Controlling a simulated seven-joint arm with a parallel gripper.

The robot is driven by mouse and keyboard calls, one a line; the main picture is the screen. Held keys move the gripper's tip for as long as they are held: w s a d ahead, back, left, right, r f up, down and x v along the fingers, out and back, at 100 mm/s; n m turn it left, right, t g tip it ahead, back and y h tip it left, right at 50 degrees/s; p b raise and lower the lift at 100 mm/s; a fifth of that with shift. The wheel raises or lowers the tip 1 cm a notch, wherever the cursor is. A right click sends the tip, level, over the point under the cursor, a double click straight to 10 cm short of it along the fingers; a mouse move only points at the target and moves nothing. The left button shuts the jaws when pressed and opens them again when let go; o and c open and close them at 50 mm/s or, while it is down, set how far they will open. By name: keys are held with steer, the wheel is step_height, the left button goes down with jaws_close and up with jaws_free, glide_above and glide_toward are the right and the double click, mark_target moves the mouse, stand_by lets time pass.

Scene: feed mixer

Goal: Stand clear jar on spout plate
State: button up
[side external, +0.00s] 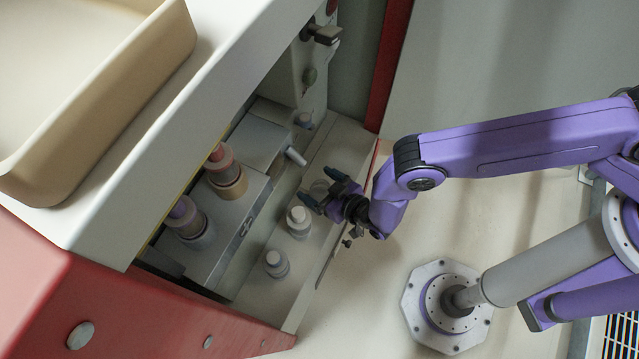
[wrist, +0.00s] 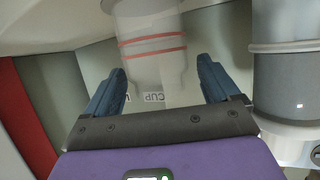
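A clear jar with two red bands (wrist: 152,52) sits between the fingers of my gripper (wrist: 163,88) in the wrist view. The fingers are apart, with a visible gap on the right side of the jar. In the side view my gripper (side external: 324,188) is open over the pale ledge, its two blue fingers either side of the faint clear jar (side external: 319,185). A white spout (side external: 296,156) sticks out of the grey housing just left of it. A label reading "CUP" shows by the jar in the wrist view. I cannot make out the spout plate separately.
Two pale lidded jars (side external: 299,221) (side external: 275,263) stand on the ledge (side external: 300,290) near my gripper. A grey-banded jar (wrist: 287,60) is close to the right finger in the wrist view. Two larger canisters (side external: 226,172) (side external: 190,222) sit on the grey housing, left.

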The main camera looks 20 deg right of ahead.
steer(key=shift+r, duration=0.1)
steer(key=shift+s+r, duration=0.1)
steer(key=shift+s, duration=0.05)
steer(key=v, duration=1.1)
steer(key=shift+s+d, duration=0.25)
steer(key=shift+d, duration=0.05)
steer(key=shift+r, duration=0.15)
